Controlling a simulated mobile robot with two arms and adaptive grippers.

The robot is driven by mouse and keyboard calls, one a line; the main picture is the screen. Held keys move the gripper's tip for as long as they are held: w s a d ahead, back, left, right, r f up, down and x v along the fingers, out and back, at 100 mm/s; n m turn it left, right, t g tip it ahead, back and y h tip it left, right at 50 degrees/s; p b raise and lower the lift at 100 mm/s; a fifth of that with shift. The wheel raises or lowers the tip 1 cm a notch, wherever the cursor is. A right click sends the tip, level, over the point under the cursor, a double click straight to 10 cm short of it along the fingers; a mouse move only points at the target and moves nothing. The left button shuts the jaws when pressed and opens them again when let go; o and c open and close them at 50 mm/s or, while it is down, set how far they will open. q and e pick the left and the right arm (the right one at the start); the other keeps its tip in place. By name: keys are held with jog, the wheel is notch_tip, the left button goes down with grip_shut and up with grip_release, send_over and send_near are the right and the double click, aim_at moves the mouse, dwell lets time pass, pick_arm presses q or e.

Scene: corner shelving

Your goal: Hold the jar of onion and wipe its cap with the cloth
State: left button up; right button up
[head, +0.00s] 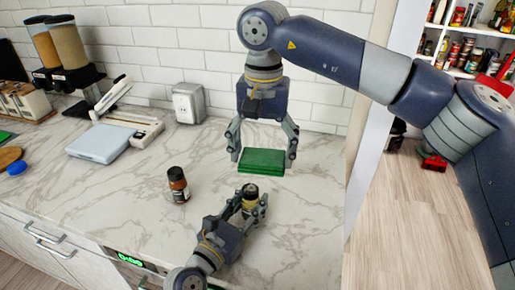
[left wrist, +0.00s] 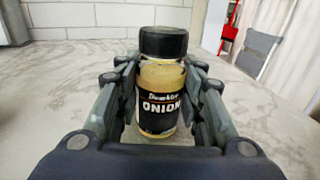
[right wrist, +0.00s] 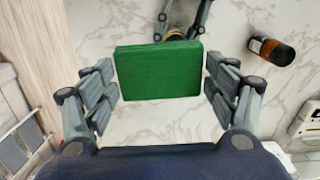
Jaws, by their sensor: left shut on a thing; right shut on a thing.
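The jar of onion (left wrist: 158,100) stands upright between the fingers of my left gripper (left wrist: 160,85), with its black cap and ONION label showing in the left wrist view. In the head view the jar's cap (head: 250,190) shows between the left gripper's fingers (head: 250,203). The cloth (head: 262,162) is a green folded block held between the fingers of my right gripper (head: 263,155); it also shows in the right wrist view (right wrist: 158,72). In the head view the cloth appears just behind the cap, with a small gap. In the right wrist view the cloth hides most of the jar.
Another dark-capped bottle (head: 178,185) stands on the marble counter (head: 130,215) left of my grippers. A white scale-like device (head: 110,138) and dispensers (head: 62,50) are farther left. The counter around the jar is clear.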

pick_arm(q)
jog(key=shift+a, duration=0.1)
pick_arm(e)
jog(key=shift+a+f, duration=0.15)
jog(key=shift+f, duration=0.65)
notch_tip(320, 180, down, 6)
jog(key=shift+r, duration=0.15)
jog(key=shift+w+a, duration=0.15)
jog(key=shift+a, duration=0.45)
jog(key=shift+c, duration=0.3)
jog(key=a, duration=0.3)
jog(key=shift+w, duration=0.35)
jog(key=d, duration=0.2)
jog(key=shift+s+d, duration=0.3)
jog(key=shift+s+d+r, duration=0.1)
jog(key=shift+d+r, duration=0.2)
jog(key=shift+r, duration=1.05)
jog(key=shift+s+d+r, duration=0.1)
jog(key=shift+d+r, duration=0.15)
jog(key=shift+r, duration=1.05)
jog(key=shift+s+d+r, duration=0.1)
jog(key=shift+d+r, duration=0.2)
jog(key=shift+r, duration=1.05)
